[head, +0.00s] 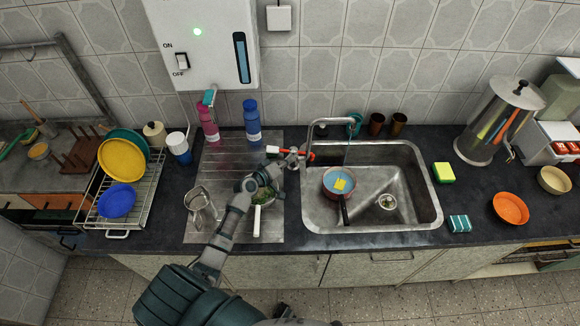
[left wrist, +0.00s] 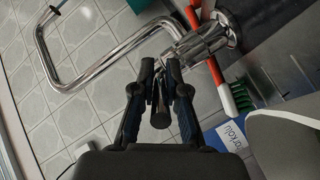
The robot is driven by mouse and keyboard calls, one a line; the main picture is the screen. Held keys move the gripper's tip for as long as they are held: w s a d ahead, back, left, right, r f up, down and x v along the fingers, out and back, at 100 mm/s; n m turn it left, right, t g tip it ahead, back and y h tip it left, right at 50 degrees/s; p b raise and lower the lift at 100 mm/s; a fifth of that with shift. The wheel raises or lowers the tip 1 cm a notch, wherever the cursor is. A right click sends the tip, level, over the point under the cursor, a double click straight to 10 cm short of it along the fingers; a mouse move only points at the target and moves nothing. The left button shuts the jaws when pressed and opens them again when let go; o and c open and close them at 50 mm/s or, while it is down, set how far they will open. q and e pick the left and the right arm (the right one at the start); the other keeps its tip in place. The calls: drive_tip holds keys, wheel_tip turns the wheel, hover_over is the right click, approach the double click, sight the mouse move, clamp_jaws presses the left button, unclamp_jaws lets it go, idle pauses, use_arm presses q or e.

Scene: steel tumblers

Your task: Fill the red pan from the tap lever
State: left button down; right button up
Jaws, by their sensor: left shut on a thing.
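The red pan (head: 340,194) sits in the left part of the steel sink, handle toward the front. Its inside looks blue, with a yellow piece in it. The chrome tap (head: 312,131) stands at the sink's back left; its spout reaches over the sink, and a thin bluish line hangs below its end, above the pan. The tap also shows in the left wrist view (left wrist: 110,50). My left gripper (head: 295,154) is at the tap's base. In the left wrist view it is shut on the tap lever (left wrist: 159,112), partly hidden between the fingers. My right gripper is out of view.
A red-handled brush (left wrist: 217,85) lies close behind the gripped lever. Bottles stand behind. A sponge (head: 443,173) lies right of the sink (head: 420,205).

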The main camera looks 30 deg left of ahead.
use_arm(q)
drive_tip(key=shift+s+f, duration=0.1)
drive_tip(key=shift+f, duration=0.05)
drive_tip(key=c, duration=1.2)
unclamp_jaws()
drive_tip(key=shift+a, duration=0.1)
drive_tip(key=v, duration=1.2)
drive_tip(key=shift+a, duration=0.2)
